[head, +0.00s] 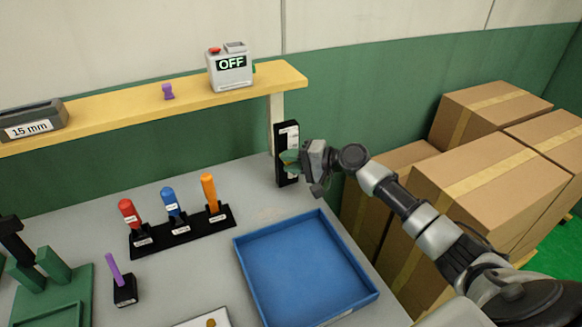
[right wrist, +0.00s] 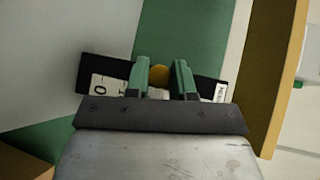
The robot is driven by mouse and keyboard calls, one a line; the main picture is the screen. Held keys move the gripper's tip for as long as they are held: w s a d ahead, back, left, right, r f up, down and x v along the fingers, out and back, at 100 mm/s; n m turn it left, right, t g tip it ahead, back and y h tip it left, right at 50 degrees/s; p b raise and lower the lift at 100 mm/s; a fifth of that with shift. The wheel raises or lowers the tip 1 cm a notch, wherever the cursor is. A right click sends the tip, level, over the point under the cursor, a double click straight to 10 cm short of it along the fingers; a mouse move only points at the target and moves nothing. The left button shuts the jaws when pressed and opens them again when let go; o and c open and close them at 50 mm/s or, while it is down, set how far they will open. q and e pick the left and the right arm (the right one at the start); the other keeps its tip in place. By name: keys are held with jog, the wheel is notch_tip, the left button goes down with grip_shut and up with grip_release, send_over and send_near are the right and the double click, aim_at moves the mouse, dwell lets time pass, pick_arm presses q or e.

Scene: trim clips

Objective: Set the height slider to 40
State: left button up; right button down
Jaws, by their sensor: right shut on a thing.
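The height slider is a tall black upright panel (head: 281,140) with a white scale strip, standing at the back right of the table in the head view. My right gripper (head: 289,157) is at its front, about halfway up. In the right wrist view the slider panel (right wrist: 120,70) lies across the picture behind the fingers. The right gripper (right wrist: 161,80) is shut on the round yellow knob (right wrist: 159,74), which shows between its green fingers. Most scale marks are hidden or too small, so the set value cannot be read. My left gripper is not in view.
A blue tray (head: 240,262) lies in front of the slider. A black rack (head: 190,235) with red, blue and orange handles stands left of it. A yellow shelf (head: 130,109) with an OFF box (head: 230,82) runs above. Cardboard boxes (head: 475,180) stand at right.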

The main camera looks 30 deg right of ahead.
pick_arm(q)
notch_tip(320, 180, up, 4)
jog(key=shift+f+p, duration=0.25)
jog(key=shift+p, duration=0.8)
pick_arm(e)
notch_tip(320, 180, up, 5)
jog(key=shift+r, duration=0.1)
jog(key=c, duration=1)
grip_release()
jog(key=shift+o, duration=0.2)
jog(key=b, duration=0.3)
send_near(291, 144)
jog(key=s+a+r, duration=0.2)
jog(key=s+r, duration=0.1)
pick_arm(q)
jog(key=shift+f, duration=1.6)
pick_arm(e)
jog(key=shift+s+d+r, duration=0.1)
jog(key=shift+s+d, duration=0.2)
jog(key=shift+s, duration=0.35)
